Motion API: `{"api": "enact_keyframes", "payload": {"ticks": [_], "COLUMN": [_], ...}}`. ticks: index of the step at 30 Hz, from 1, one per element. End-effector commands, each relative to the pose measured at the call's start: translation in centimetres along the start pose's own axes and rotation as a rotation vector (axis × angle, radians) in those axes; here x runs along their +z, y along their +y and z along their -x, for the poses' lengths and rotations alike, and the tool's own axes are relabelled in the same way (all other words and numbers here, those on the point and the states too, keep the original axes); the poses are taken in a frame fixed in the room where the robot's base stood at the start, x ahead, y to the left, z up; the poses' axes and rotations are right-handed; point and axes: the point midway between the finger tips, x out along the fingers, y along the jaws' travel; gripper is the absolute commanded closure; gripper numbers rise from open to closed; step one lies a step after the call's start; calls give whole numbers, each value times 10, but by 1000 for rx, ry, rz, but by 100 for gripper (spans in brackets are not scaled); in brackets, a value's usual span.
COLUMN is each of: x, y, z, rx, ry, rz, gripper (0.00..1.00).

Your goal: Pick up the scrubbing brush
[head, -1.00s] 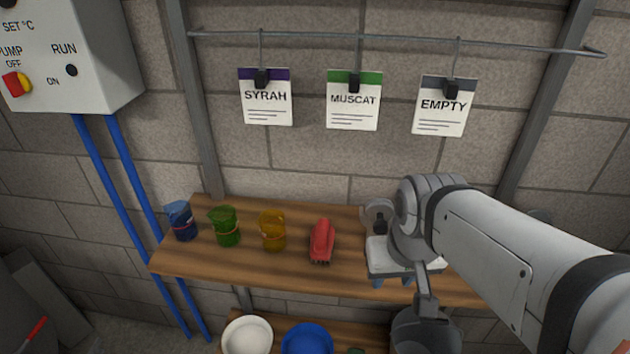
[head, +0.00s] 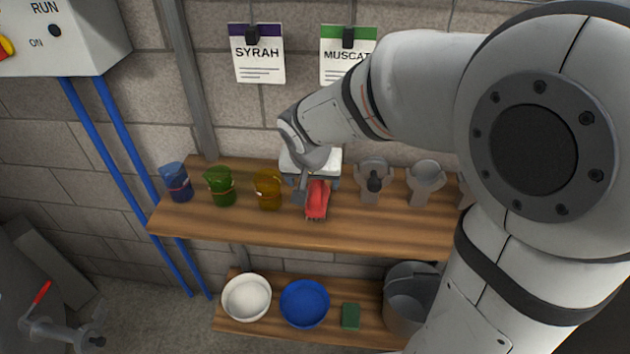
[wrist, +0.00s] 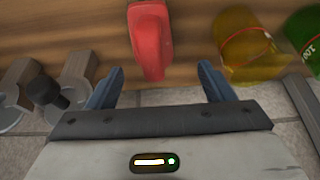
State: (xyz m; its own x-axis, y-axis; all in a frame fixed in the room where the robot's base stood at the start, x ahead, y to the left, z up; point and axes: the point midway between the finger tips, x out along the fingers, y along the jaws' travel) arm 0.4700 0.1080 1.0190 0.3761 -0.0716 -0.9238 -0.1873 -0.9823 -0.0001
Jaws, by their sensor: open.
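The red scrubbing brush (head: 317,200) lies on the upper wooden shelf, right of the amber jug. In the wrist view the brush (wrist: 151,42) is at the top centre, ahead of and between my fingers. In the head view my gripper (head: 309,184) is over the shelf at the back end of the brush, and my wrist hides part of that area. I cannot tell whether the fingers touch the brush.
An amber jug (head: 268,189) stands close left of the brush, with a green jug (head: 220,187) and a blue jug (head: 176,183) further left. Grey clamp-like fittings (head: 374,178) stand to the right. The lower shelf (head: 262,325) holds a white bowl, blue bowl, green block and bucket.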

Motion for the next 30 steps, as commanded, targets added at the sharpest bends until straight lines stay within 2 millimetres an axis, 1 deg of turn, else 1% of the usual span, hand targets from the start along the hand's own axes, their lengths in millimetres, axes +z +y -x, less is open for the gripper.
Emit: {"api": "enact_keyframes", "payload": {"ticks": [7, 10, 14, 20, 30], "x": [5, 5, 5, 4, 4], "y": [10, 9, 9, 9, 9], "z": [-34, -47, -53, -53, -53], "rx": [3, 2, 0, -1, 0], "ry": [-5, -3, -2, -1, -1], "rz": [0, -1, -1, -2, -2], "gripper": [25, 25, 25, 25, 53]}}
